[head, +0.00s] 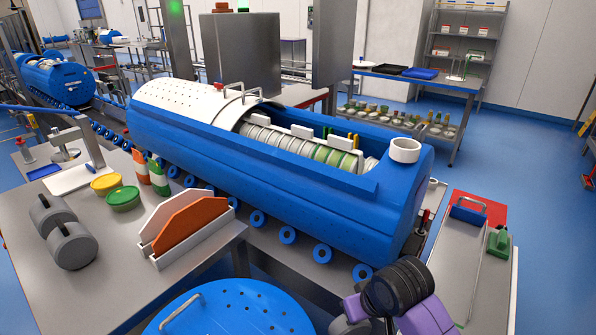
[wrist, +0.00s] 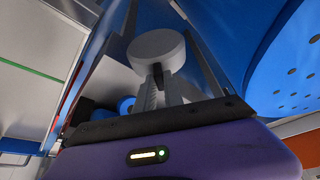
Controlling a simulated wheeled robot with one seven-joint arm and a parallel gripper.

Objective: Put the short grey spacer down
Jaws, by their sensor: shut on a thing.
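A light grey round piece, which I take as the short grey spacer (wrist: 157,48), shows its flat face in the wrist view. My gripper (wrist: 160,70) is shut on it, with a finger along each side. What lies directly under the spacer is hard to make out. In the head view my purple and black arm is at the bottom right, and the spacer cannot be made out there. Two darker grey cylinders (head: 73,246) lie at the left of the steel table (head: 115,290).
A long blue tub (head: 290,190) with white rollers inside spans the middle. The table bears an orange and white plate rack (head: 190,228), a yellow bowl (head: 106,184) and a green bowl (head: 123,198). A blue perforated lid (head: 235,310) is in front. A side tray (head: 465,250) stands right.

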